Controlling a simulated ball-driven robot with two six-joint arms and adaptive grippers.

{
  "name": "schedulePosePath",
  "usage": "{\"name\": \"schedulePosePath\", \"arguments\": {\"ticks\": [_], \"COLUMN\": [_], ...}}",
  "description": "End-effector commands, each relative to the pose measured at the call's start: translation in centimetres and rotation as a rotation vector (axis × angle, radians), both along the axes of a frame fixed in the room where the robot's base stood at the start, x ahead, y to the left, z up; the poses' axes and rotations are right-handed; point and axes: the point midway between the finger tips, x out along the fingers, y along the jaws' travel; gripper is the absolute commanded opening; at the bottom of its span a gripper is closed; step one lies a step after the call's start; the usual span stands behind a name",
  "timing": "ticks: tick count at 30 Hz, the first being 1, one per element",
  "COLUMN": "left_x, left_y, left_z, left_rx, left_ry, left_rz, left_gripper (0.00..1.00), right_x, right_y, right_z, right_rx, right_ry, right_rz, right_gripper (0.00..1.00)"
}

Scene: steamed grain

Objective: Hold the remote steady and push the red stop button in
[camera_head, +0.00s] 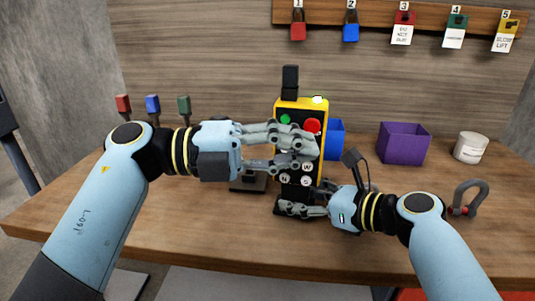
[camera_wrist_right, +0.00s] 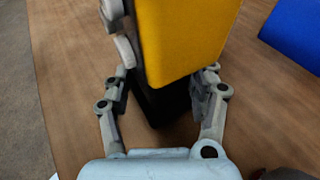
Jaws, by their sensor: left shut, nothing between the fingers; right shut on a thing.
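The yellow remote (camera_head: 319,158) stands upright over the table, with a black top piece and a lit green lamp. Its red stop button (camera_head: 312,126) is at the upper right of its face, beside a green button (camera_head: 285,119). My left gripper (camera_head: 312,150) is shut and empty, its fingers across the remote's face just below the red button. I cannot tell whether a fingertip touches the button. My right gripper (camera_head: 304,199) is shut on the remote's lower end. In the right wrist view the remote (camera_wrist_right: 190,40) rises between its fingers, its dark lower part between them.
A blue bin (camera_head: 335,138) is behind the remote, and a purple bin (camera_head: 403,143) and a white can (camera_head: 471,147) stand to the right. A grey shackle (camera_head: 468,198) lies near my right arm. Coloured padlocks hang from a wall rail (camera_head: 375,18).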

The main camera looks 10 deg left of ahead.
Motion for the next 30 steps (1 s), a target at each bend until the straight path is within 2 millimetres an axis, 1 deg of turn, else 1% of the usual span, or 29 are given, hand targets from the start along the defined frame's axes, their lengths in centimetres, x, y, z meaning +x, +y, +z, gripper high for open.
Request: {"name": "schedulePosePath", "arguments": {"ticks": [1, 6, 17, 20, 24, 30], "left_x": [0.7, 1.9, 2.2, 2.7, 4.1, 4.1], "left_y": [-0.1, -0.2, -0.1, -0.2, -0.3, -0.3], "left_z": [0.0, 0.0, 0.0, 0.0, 0.1, 0.0], "left_rx": [0.0, 0.0, 0.0, 0.0, 0.0, 0.0], "left_ry": [0.0, 0.002, 0.002, 0.001, 0.001, 0.002], "left_rz": [-0.001, -0.001, 0.0, 0.0, 0.0, 0.0], "left_gripper": [0.0, 0.0, 0.0, 0.0, 0.0, 0.0], "right_x": [-0.2, -0.2, -0.2, -0.2, -0.3, -0.3], "right_y": [-0.1, -0.1, -0.1, 0.0, 0.0, 0.0], "right_z": [-0.6, -0.6, -0.6, -0.6, -0.6, -0.6], "right_rx": [-0.006, -0.005, -0.005, -0.005, -0.005, -0.004], "right_ry": [0.01, 0.01, 0.011, 0.011, 0.011, 0.011], "right_rz": [-0.001, -0.001, 0.0, 0.001, 0.001, 0.002], "right_gripper": [0.41, 0.41, 0.41, 0.41, 0.4, 0.39]}}
